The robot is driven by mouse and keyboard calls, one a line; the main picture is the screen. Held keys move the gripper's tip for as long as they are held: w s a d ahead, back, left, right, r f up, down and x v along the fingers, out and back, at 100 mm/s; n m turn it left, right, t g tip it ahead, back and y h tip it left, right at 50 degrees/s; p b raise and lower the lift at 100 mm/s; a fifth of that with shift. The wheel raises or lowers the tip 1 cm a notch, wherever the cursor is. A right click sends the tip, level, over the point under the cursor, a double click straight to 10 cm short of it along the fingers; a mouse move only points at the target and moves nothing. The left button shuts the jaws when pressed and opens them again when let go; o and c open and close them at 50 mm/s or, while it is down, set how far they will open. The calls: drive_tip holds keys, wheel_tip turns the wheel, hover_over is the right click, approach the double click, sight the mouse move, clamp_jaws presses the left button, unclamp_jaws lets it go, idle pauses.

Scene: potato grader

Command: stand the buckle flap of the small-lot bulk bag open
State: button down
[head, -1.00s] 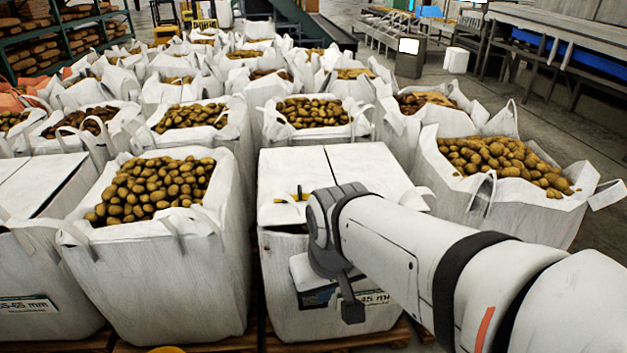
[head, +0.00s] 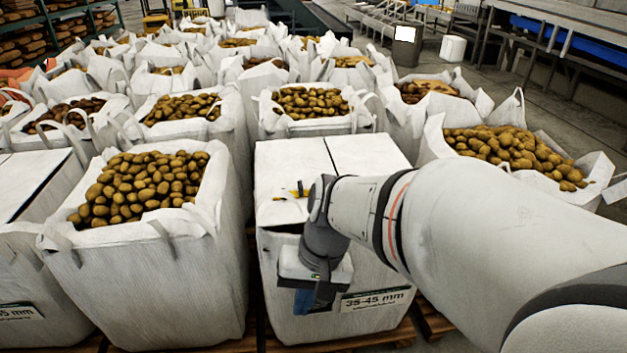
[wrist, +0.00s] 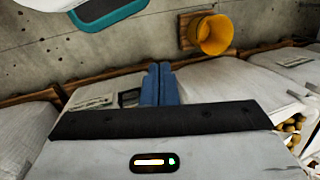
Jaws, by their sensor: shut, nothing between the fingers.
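A white bulk bag with a closed two-panel top (head: 365,152) stands at the centre front in the head view. A small yellow and dark buckle (head: 299,190) lies flat on its left panel (head: 283,165), near the front edge. A "35-45 mm" label (head: 378,299) is on its front face. My gripper (head: 304,301) hangs in front of that face, left of the label and below the top edge. In the wrist view its blue fingers (wrist: 159,86) are together and empty. I cannot tell whether they touch the bag. The buckle cannot be made out in the wrist view.
Open bags full of potatoes stand left (head: 148,190) and right (head: 515,155), with several more behind. Another closed bag (head: 30,185) is at far left. A narrow gap separates the front bags.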

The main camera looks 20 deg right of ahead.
drive_tip(key=w+a+f+m+y+b, duration=0.35)
drive_tip(key=f+m+y+b, duration=0.25)
drive_tip(key=f+m+y, duration=0.2)
drive_tip(key=w+d+f+m+t+y+b, duration=0.3)
drive_tip(key=w+d+f+m+t+b, duration=0.25)
drive_tip(key=w+d+m+t, duration=0.35)
drive_tip(key=d+f+m+t+h+b, duration=0.3)
drive_tip(key=d+f+m+t+h, duration=0.3)
drive_tip(key=d+m+h, duration=0.5)
drive_tip(key=d+f+m+t+h+b, duration=0.4)
drive_tip(key=d+f+m+t+h, duration=0.25)
drive_tip(key=d, duration=0.85)
drive_tip(key=w+d+r+g+h, duration=0.1)
drive_tip(key=w+d+r, duration=0.1)
drive_tip(key=w+r, duration=0.5)
drive_tip(key=shift+w+m, duration=0.35)
drive_tip(key=shift+w, duration=0.45)
